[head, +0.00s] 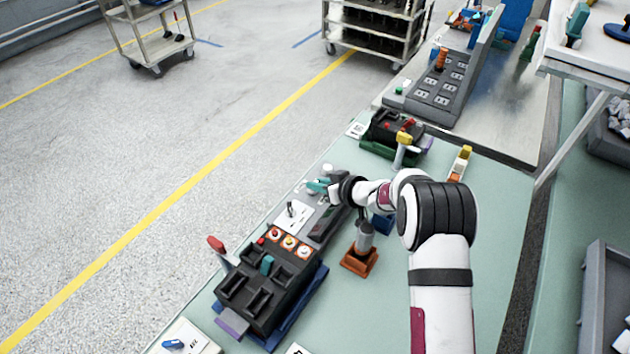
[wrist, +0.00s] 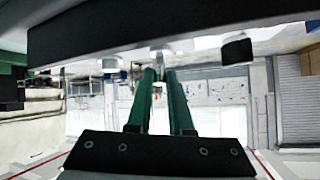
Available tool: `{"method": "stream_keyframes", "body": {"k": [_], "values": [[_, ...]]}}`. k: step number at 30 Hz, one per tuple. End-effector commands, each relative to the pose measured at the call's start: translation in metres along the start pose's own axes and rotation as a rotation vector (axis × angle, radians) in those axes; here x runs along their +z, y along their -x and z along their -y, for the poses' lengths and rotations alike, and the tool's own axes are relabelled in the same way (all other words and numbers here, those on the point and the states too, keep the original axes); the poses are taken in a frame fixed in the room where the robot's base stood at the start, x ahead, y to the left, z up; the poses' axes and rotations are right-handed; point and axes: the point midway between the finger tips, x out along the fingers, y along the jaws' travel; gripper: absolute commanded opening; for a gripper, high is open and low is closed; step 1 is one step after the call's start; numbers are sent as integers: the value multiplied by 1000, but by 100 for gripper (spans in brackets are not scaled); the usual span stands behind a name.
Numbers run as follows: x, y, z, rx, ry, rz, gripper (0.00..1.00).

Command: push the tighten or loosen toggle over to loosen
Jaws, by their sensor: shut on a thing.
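My gripper (head: 319,187) has teal-green fingers and is at the far edge of the green bench, by a grey device (head: 327,222) with a dark panel. In the wrist view the fingers (wrist: 160,75) close around a small pale metal lever (wrist: 159,58), which looks like the toggle. It juts from a dark bar (wrist: 160,28) across the top. A white knob (wrist: 111,63) and a black-capped knob (wrist: 237,49) sit either side, apart from the fingers. In the head view my gripper and wrist hide the toggle. Tighten and loosen markings cannot be read, so its position is unclear.
A black breaker block (head: 268,285) with a red-tipped lever (head: 217,244) stands at front left. A white plate with a small black lever (head: 291,210) is near the gripper. A brown-based stand (head: 359,259) is close to my arm. Another black device (head: 392,130) stands behind.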

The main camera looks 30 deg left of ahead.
Motion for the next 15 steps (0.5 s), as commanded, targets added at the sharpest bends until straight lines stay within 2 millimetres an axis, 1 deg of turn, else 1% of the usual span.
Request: {"method": "stream_keyframes", "body": {"k": [1,6,15], "values": [[3,1,-4,-1,-9,-18,0],[5,2,-5,-21,-22,-80,0],[6,3,-5,-36,-30,-121,0]]}}
